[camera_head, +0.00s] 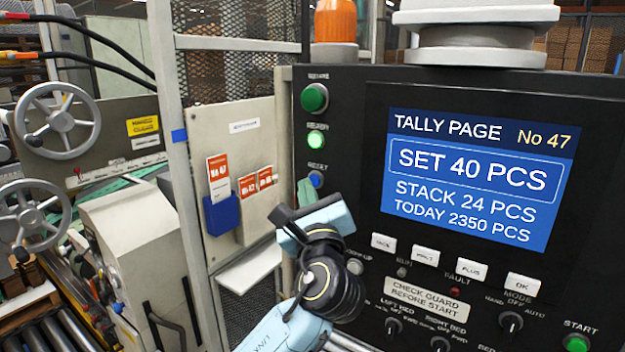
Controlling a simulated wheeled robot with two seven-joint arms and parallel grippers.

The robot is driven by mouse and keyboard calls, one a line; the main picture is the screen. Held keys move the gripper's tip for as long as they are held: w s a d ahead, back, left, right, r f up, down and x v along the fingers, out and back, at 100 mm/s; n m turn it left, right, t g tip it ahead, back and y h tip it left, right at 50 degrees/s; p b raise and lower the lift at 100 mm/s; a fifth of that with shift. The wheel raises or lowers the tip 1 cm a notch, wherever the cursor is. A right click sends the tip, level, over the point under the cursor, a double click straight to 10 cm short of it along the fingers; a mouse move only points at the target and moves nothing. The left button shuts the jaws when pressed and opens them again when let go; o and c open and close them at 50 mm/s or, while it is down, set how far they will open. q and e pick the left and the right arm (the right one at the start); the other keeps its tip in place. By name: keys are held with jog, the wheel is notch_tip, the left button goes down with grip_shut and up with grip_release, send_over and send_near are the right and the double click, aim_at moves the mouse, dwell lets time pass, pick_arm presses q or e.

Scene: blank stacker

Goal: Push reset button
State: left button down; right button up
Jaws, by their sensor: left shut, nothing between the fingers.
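The blue reset button (316,179) is on the left edge of the black control panel, under a label that reads RESET. My left gripper (306,190) is just in front of the panel's left edge, with its shut fingers pointing up. Its fingertips appear right beside the reset button, at its lower left. I cannot tell whether they touch it. The gripper body hides the panel below the button. My right gripper is not in view.
A green button (314,98) and a lit green button (315,140) sit above the reset button. The panel screen (470,180) reads SET 40 PCS. White keys (425,256) and knobs lie below it. A light board with a blue card holder (221,214) stands at left.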

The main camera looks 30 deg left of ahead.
pick_arm(q)
jog(key=shift+s, duration=0.5)
jog(key=s+p, duration=0.2)
jog(key=s, duration=0.3)
jog(key=shift+a, duration=0.2)
dwell(0.6)
